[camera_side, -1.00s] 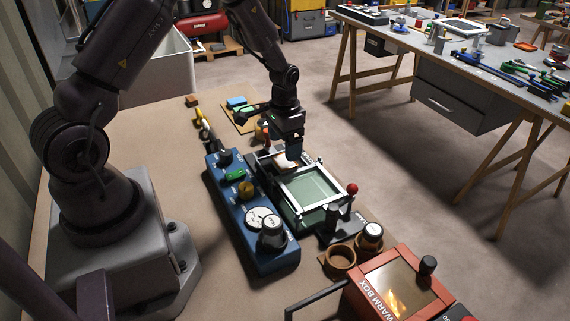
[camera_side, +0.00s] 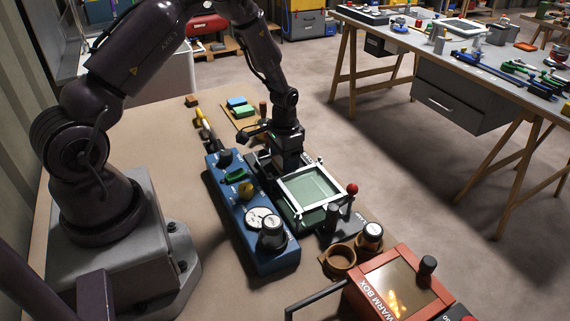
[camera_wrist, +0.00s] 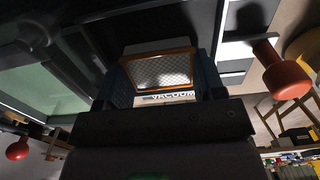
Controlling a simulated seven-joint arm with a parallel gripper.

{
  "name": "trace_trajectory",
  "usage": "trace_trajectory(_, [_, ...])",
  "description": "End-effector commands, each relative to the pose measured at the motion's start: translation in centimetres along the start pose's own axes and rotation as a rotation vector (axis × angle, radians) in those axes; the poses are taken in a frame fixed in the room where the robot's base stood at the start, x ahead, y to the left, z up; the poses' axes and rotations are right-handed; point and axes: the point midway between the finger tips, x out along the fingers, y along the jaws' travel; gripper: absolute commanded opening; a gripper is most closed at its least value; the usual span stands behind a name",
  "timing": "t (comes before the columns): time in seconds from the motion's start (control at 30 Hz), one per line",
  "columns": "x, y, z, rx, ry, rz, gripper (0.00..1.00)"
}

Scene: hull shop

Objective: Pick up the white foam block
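I cannot surely make out the white foam block in either view. In the side view my gripper (camera_side: 289,160) points down over the back part of the dark forming machine (camera_side: 345,228), behind its white-rimmed clear frame (camera_side: 313,187). In the wrist view my gripper (camera_wrist: 160,80) has its two bluish fingers apart. Between them show an orange-rimmed mesh pad (camera_wrist: 163,71), a pale strip beyond it, and a "VACUUM" label (camera_wrist: 171,97). I see no block clamped between the fingers. In the side view the fingers hide the pad.
A blue control box (camera_side: 262,262) with knobs and a gauge stands close on the left of the machine. A red-knobbed lever (camera_side: 352,188) rises at its right. An orange warm box (camera_side: 398,283) and a brown ring (camera_side: 340,258) lie in front. Bare tabletop is at left.

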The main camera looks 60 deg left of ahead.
Motion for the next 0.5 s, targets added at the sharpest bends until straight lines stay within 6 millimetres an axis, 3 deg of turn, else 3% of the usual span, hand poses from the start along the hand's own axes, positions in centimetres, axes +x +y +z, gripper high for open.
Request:
trace_trajectory(0.17, [-0.3, 0.0, 0.0, 0.0, 0.001, 0.0, 0.42])
trace_trajectory(0.5, [-2.9, 0.0, -0.1, 0.0, 0.002, 0.0, 0.42])
